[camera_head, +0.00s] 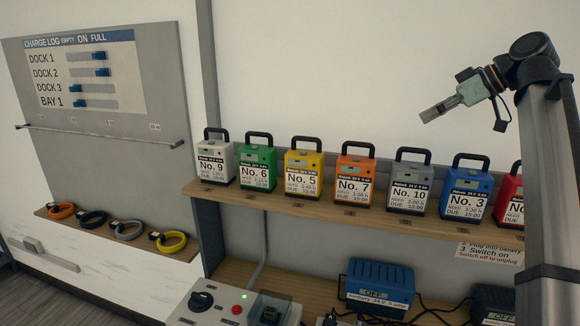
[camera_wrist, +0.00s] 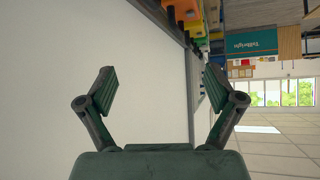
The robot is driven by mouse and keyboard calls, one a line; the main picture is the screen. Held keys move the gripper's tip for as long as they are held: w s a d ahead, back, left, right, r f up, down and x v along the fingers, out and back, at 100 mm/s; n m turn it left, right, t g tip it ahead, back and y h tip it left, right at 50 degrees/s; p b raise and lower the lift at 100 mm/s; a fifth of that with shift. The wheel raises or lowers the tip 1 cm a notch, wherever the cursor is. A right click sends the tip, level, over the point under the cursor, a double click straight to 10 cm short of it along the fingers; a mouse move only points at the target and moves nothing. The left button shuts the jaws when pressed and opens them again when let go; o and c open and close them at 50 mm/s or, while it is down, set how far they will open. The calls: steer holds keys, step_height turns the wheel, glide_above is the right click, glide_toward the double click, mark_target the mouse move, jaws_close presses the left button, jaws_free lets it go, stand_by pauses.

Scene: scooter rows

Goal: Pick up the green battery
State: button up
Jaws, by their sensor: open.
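The green battery (camera_head: 257,169) stands upright on the wooden shelf, second from the left, with a black handle on top and a label reading No. 6. It stands between the white No. 9 battery (camera_head: 215,165) and the yellow No. 5 battery (camera_head: 303,176). My gripper (camera_head: 432,114) is raised in front of the wall, above the shelf and well to the right of the green battery. In the wrist view my gripper (camera_wrist: 160,85) is open and empty, its two fingers apart.
The shelf (camera_head: 330,213) also holds an orange No. 7 (camera_head: 355,182), a grey No. 10 (camera_head: 408,188), a blue No. 3 (camera_head: 466,194) and a red battery (camera_head: 511,203). Below are a blue charger (camera_head: 378,285) and a control box (camera_head: 232,305). The wall above is clear.

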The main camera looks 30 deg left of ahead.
steer(key=s+a+n+g+h, duration=0.2)
steer(key=a+n+h, duration=0.1)
steer(key=a, duration=1.7)
steer(key=n+h+b, duration=0.1)
steer(key=h, duration=0.2)
glide_toward(257, 147)
steer(key=shift+n, duration=0.3)
steer(key=p+x, duration=0.1)
steer(key=x, duration=0.2)
steer(key=w+p+x, duration=0.1)
steer(key=p+x, duration=0.1)
steer(key=shift+w+a+f, duration=0.15)
steer(key=shift+a+f, duration=0.1)
steer(key=shift+f, duration=0.1)
steer(key=shift+a+p+x, duration=0.1)
steer(key=shift+p+x, duration=0.75)
steer(key=shift+x, duration=0.5)
steer(key=shift+a+p+x, duration=0.15)
steer(key=shift+p+x, duration=0.7)
steer(key=shift+x, duration=0.5)
steer(key=shift+r, duration=0.15)
jaws_close()
